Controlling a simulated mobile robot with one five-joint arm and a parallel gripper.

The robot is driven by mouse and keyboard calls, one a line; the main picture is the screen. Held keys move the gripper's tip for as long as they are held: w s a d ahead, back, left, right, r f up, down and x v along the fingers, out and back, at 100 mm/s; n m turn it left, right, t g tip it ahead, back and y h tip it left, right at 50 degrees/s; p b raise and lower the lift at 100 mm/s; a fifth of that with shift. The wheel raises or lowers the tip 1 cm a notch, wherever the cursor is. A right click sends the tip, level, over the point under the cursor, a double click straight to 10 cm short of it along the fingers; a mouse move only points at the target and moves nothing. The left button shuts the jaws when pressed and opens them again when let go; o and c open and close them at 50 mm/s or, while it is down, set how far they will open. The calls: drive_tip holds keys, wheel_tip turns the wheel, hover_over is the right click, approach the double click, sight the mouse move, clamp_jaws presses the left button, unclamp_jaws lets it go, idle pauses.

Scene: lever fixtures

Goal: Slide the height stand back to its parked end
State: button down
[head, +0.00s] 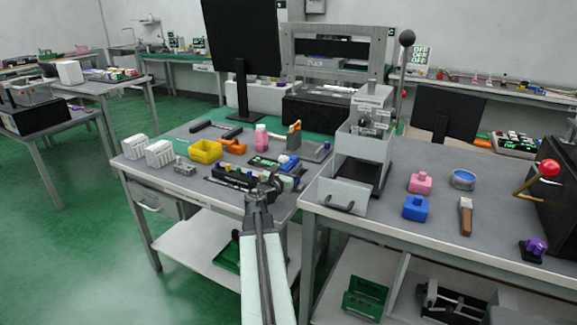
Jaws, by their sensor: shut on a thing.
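My gripper (268,185) is over the front edge of the left bench, at the right end of a long black block (233,177). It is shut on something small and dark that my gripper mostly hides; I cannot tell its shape. No part is clearly recognisable as the height stand. A grey plate (314,151) with a small upright (294,136) of tan and dark parts at its left stands behind and to the right of my gripper, apart from it. I cannot tell whether this is the stand, or where its parked end is.
Close around my gripper are a board with a blue-and-white part (288,163), a yellow bin (205,151) and an orange tool (233,146).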

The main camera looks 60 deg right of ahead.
drive_tip(key=shift+s+f, duration=0.1)
drive_tip(key=shift+s, duration=0.15)
drive_tip(key=c, duration=1.2)
unclamp_jaws()
drive_tip(key=shift+s+a, duration=0.1)
drive_tip(key=shift+o, duration=0.2)
